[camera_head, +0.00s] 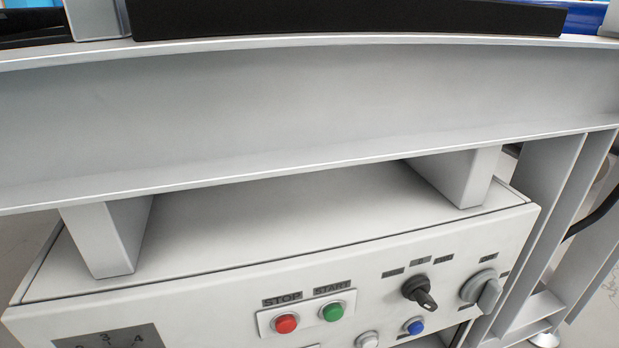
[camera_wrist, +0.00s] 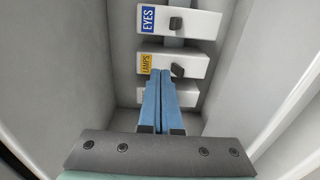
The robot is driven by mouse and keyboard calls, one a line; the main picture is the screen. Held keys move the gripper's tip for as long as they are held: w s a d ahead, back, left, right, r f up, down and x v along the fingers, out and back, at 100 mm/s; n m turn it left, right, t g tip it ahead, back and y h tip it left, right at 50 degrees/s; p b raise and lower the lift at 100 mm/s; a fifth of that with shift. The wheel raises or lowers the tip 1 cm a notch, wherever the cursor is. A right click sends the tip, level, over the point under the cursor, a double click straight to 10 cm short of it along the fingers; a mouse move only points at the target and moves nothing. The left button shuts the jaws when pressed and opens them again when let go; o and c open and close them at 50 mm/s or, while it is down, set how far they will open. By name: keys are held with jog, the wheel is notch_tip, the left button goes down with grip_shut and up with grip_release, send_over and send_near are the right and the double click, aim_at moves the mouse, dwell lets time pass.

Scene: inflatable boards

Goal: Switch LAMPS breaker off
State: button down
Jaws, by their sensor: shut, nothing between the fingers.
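The LAMPS breaker (camera_wrist: 195,64) is a white block with a yellow label and a small dark toggle (camera_wrist: 178,70), in the middle of the wrist view. My gripper (camera_wrist: 164,76) is shut and empty, with its two blue fingers side by side. In the picture the fingertips lie just below and left of the toggle, over the lower edge of the LAMPS block. I cannot tell whether they touch it. In the head view neither the gripper nor the breakers show.
The EYES breaker (camera_wrist: 195,22), with a blue label, sits above LAMPS. Another white breaker (camera_wrist: 188,95) below is partly hidden by the fingers. Grey enclosure walls close in on both sides. The head view shows a control box (camera_head: 230,225) with buttons and switches under a beam.

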jog(key=shift+s+d+r+p, duration=0.2)
jog(key=shift+s+r+p, duration=0.2)
jog(key=shift+s+p, duration=0.35)
jog(key=shift+p+v, duration=0.55)
jog(key=shift+v, duration=0.4)
jog(key=p+v, duration=0.4)
jog(key=v, duration=0.8)
